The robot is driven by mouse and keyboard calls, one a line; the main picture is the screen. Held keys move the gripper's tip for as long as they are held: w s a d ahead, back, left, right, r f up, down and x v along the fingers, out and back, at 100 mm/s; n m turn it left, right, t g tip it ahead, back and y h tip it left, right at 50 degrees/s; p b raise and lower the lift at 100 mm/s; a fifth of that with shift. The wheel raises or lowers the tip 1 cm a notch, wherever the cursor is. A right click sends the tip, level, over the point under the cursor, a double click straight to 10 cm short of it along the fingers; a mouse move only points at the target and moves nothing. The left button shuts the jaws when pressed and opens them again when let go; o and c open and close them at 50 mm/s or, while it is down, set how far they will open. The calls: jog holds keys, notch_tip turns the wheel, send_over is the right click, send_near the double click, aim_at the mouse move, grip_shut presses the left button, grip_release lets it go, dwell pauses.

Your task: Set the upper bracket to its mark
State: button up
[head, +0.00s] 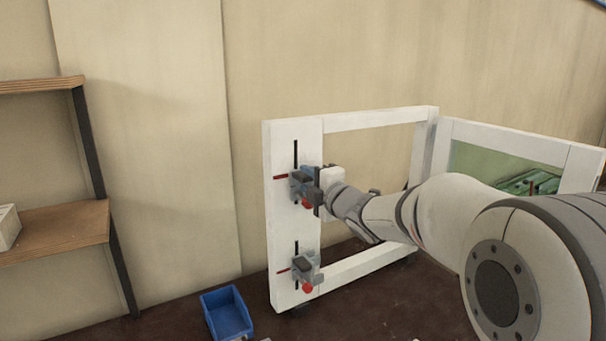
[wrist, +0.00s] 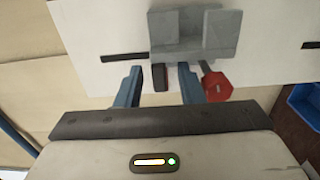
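The upper bracket (head: 301,183) is a grey block on the white frame's left post, on a vertical black slot (head: 296,152). A red mark line (head: 280,177) reaches its left side at about the height of its upper part. Its red knob (head: 307,203) hangs below. My gripper (head: 317,190) is at the bracket's front. In the wrist view the bracket (wrist: 194,45) lies just beyond the fingers (wrist: 160,88), which stand apart. A dark tab (wrist: 160,77) shows between them with gaps on both sides. The red knob (wrist: 217,86) is beside the right finger. The mark is not visible there.
A lower bracket (head: 304,266) with a red knob sits on the same post. A blue bin (head: 227,314) stands on the floor left of the post. A wooden shelf (head: 55,229) is at far left. A second frame with a green panel (head: 485,165) is right, partly behind my arm.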

jog(key=shift+x, duration=1.1)
grip_shut()
